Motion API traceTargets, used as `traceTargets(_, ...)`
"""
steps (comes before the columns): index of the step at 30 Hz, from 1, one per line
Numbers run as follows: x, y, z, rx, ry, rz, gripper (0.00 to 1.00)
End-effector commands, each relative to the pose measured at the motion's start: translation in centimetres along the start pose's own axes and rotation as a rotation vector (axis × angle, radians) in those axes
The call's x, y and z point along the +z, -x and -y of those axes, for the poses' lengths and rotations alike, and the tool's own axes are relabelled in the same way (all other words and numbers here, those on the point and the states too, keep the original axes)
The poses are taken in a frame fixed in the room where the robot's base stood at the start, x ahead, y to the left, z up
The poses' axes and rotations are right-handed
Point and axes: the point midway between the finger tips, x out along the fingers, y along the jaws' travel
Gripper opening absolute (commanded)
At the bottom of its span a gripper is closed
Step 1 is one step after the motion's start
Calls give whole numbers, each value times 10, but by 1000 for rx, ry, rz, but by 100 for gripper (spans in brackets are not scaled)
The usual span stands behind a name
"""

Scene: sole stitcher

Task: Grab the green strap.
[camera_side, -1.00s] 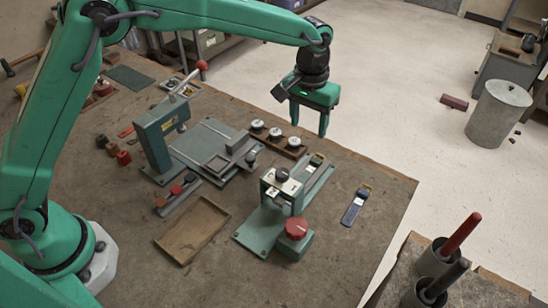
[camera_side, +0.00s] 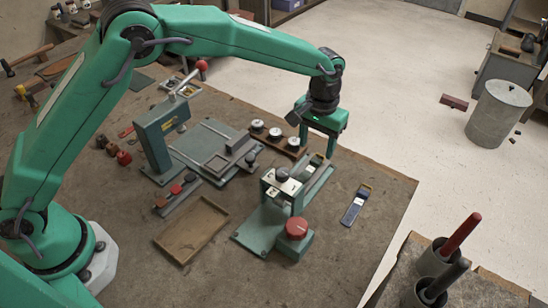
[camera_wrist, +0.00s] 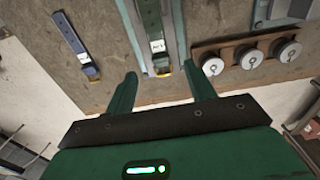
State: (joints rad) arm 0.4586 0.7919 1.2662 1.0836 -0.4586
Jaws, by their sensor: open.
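The green strap (camera_wrist: 151,25) lies in the channel of the stitcher's rail, with a white label and a yellow end that points toward my gripper (camera_wrist: 161,80) in the wrist view. My gripper is open and empty, and the strap's yellow end appears between its two fingertips in that view. In the side view my gripper (camera_side: 316,147) hangs fingers-down at the far end of the rail, near the green strap (camera_side: 313,166). I cannot tell the exact height of the fingertips above the strap.
A blue strap (camera_side: 355,205) lies on the bench to the right of the rail. A wooden rack of spools (camera_side: 277,139) stands close to the left of my gripper. The stitcher's red knob (camera_side: 297,228) and a wooden tray (camera_side: 192,229) are nearer the front.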

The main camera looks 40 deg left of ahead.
Motion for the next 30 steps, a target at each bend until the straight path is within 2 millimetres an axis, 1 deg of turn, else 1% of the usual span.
traceTargets(5,0,-6,0,-1,0,1,55)
traceTargets(15,-1,-43,0,-1,0,2,55)
traceTargets(18,-1,-49,0,0,0,1,55)
traceTargets(30,-1,-52,0,0,0,0,55)
